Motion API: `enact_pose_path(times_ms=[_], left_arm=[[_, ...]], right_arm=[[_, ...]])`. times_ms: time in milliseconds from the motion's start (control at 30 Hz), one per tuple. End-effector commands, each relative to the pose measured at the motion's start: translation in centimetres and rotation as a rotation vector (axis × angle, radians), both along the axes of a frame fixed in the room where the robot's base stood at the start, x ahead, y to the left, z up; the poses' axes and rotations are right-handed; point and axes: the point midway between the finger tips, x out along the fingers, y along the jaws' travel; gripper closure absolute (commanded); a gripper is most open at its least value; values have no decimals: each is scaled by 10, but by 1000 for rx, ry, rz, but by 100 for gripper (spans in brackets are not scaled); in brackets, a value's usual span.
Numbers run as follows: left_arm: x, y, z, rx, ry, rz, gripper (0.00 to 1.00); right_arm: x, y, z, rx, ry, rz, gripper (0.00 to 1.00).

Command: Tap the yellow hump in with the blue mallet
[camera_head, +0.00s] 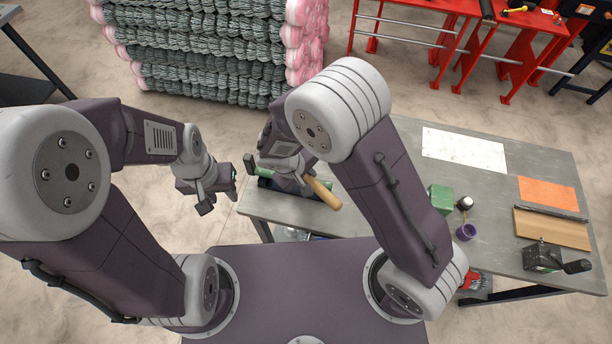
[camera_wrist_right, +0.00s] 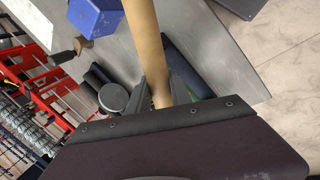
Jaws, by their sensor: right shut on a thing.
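My right gripper (camera_wrist_right: 160,92) is shut on a wooden handle (camera_wrist_right: 145,45). In the head view the handle (camera_head: 323,192) sticks out to the lower right of the gripper, over the table's front left part. A bright blue block (camera_wrist_right: 95,17) borders the handle in the right wrist view; I cannot tell whether the two are joined. A green bar (camera_head: 262,172) and a dark block lie by the right gripper, partly hidden. My left gripper (camera_head: 218,198) is open and empty, off the table's left edge. I cannot make out the yellow hump in either view.

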Motion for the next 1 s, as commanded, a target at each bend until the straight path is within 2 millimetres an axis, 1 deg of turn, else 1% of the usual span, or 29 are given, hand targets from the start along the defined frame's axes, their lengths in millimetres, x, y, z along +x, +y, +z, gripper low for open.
enact_pose_path(times_ms=[133, 233, 500, 633, 1000], left_arm=[[0, 0, 0, 0, 0, 0, 64], [0, 0, 4, 0, 0, 0, 64], [0, 0, 30, 0, 0, 0, 64], [0, 0, 39, 0, 0, 0, 64], [0, 0, 37, 0, 0, 0, 64]], right_arm=[[0, 0, 0, 1, -1, 0, 100], [0, 0, 5, 1, -1, 1, 100], [1, 0, 38, 2, -2, -1, 100], [1, 0, 51, 2, -2, 1, 100], [1, 0, 50, 1, -1, 1, 100]])
